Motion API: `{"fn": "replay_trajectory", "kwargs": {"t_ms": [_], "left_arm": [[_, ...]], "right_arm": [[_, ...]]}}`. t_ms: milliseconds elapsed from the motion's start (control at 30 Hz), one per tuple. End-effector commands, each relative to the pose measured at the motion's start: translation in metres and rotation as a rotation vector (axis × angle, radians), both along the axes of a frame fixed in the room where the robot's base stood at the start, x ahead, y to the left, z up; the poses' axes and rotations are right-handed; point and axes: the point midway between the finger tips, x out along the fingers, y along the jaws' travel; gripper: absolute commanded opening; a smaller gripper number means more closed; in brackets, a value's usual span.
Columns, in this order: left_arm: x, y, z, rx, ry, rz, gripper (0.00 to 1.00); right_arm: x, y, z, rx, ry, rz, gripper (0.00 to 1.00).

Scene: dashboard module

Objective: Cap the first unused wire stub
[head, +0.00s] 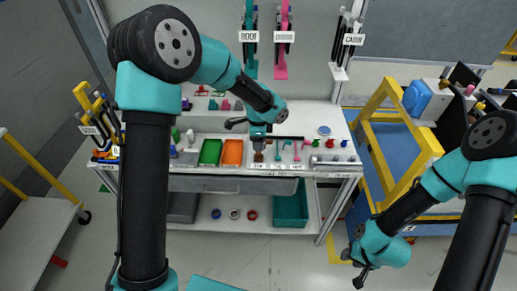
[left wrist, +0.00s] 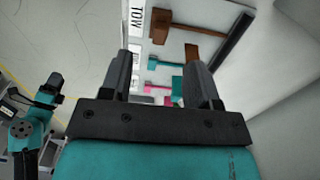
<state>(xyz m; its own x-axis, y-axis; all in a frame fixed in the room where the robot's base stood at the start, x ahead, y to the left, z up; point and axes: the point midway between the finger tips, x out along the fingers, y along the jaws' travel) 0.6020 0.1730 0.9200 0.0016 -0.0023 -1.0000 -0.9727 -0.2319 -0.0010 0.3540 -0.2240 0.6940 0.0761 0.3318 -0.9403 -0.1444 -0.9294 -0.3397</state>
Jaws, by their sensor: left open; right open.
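I cannot make out any wire stub or cap for certain. Small red and grey pieces (head: 330,143) stand at the right end of the workbench, too small to identify. My left gripper (head: 259,148) is open above the middle of the bench front, close to a row of hammer-like tools. In the left wrist view the open fingers (left wrist: 160,88) have nothing clearly gripped between them. Beyond them lie a brown hammer (left wrist: 180,22), a teal one (left wrist: 165,63) and a pink one (left wrist: 157,88). My right gripper (head: 359,276) is open and empty, low over the floor at the right.
A green tray (head: 210,152) and an orange tray (head: 232,153) sit on the bench left of my left gripper. A teal bin (head: 291,208) is on the shelf below. A yellow-framed blue cart (head: 385,140) with dark equipment (head: 455,118) stands right. Open floor lies in front.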

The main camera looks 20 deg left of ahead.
Motion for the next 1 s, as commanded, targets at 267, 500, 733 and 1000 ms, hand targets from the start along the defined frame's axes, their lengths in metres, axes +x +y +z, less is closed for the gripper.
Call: {"fn": "replay_trajectory", "kwargs": {"t_ms": [267, 500, 733, 1000], "left_arm": [[0.0, 0.0, 0.055, -0.001, -0.003, -0.001, 0.56], [0.0, 0.0, 0.089, -0.001, -0.002, -0.001, 0.56], [0.0, 0.0, 0.097, -0.001, 0.001, -0.001, 0.56], [0.0, 0.0, 0.096, 0.0, 0.001, -0.001, 0.56]], "right_arm": [[0.0, 0.0, 0.0, 0.0, 0.0, 0.0, 0.43], [0.0, 0.0, 0.0, 0.0, 0.0, 0.0, 0.43], [0.0, 0.0, 0.0, 0.0, 0.0, 0.0, 0.43], [0.0, 0.0, 0.0, 0.0, 0.0, 0.0, 0.43]]}}
